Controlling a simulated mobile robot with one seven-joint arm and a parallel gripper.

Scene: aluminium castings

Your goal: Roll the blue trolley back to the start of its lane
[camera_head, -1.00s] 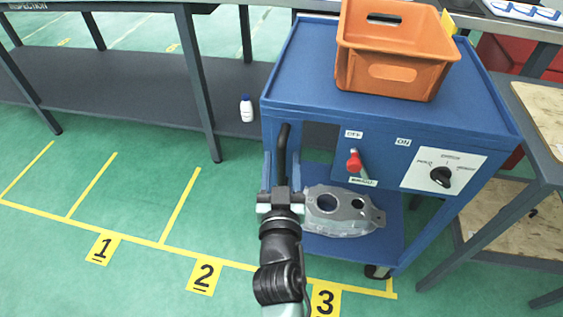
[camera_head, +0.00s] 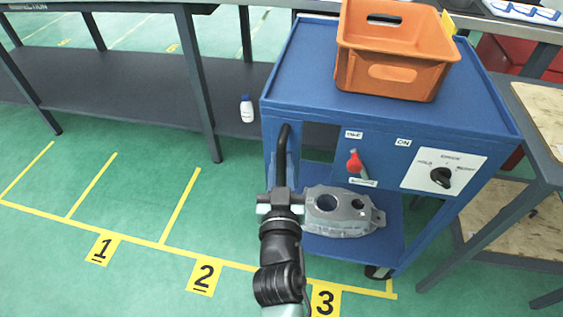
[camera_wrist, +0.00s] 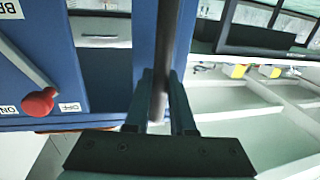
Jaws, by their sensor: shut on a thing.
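The blue trolley (camera_head: 440,120) stands in the bay marked 3. An upright black handle (camera_head: 282,150) is fixed to its left front. My gripper (camera_head: 281,187) is at the lower part of this handle. In the wrist view the handle (camera_wrist: 166,45) runs between the two fingers, which are shut on it. A lever with a red knob (camera_head: 354,162) is on the front panel, with the knob below the OFF label. A black rotary knob (camera_head: 441,177) is to its right. An orange crate (camera_head: 390,75) stands on top, and a grey casting (camera_head: 343,212) lies on the lower shelf.
Yellow floor lines (camera_head: 150,240) mark bays numbered 1, 2 and 3. A dark bench (camera_head: 140,90) stands behind left, with a white bottle (camera_head: 247,110) near its shelf. A grey-framed table (camera_head: 548,130) is close on the right. Green floor in front left is clear.

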